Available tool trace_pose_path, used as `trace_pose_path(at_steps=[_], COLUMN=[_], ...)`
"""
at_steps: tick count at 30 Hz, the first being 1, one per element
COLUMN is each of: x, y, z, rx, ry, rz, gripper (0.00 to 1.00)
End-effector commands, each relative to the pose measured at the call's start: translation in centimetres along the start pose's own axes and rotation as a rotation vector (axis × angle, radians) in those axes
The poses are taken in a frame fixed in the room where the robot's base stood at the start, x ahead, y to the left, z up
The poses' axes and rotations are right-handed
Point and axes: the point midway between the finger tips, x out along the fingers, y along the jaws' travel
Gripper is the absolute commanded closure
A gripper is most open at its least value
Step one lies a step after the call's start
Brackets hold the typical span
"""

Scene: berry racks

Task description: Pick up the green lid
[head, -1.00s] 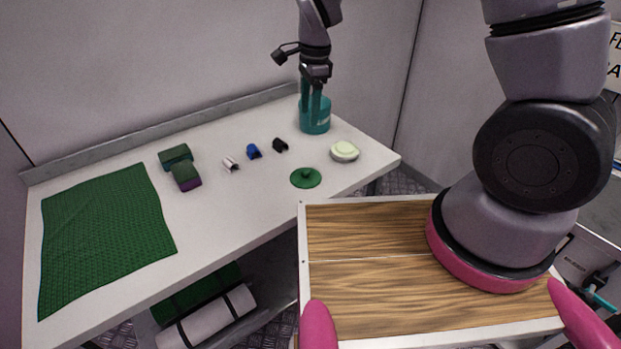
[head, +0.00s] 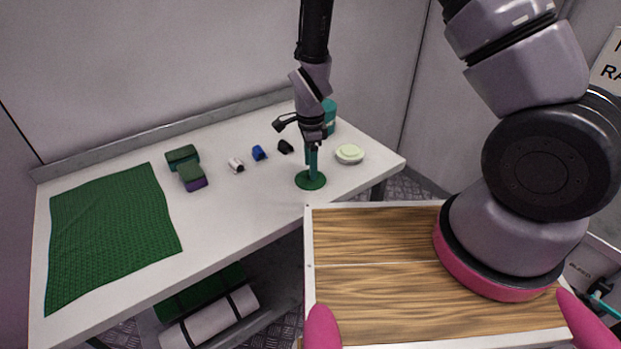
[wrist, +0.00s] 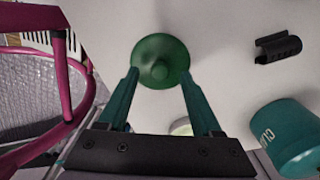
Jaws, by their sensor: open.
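The green lid (head: 311,181) is a round disc with a small knob, lying flat on the white table near its front edge. In the wrist view the lid (wrist: 161,52) sits just beyond my fingertips, with its knob centred between them. My gripper (head: 311,168) has teal fingers pointing down over the lid. I cannot tell whether the fingertips touch the lid.
A teal container (head: 328,115) stands behind my gripper; a pale round lid (head: 349,153) lies to the right.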

Motion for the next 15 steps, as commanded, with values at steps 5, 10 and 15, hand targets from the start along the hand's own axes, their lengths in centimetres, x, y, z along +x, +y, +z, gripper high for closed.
trace_pose_path(at_steps=[5, 10, 15], x=[1.66, 1.72, 1.7], y=[-0.01, -0.02, -0.02], z=[-0.01, 0.02, 0.02], rx=[0.0, 0.0, -0.001], ry=[0.0, 0.0, 0.0], rz=[0.001, 0.0, 0.0], gripper=[0.34, 0.34, 0.8])
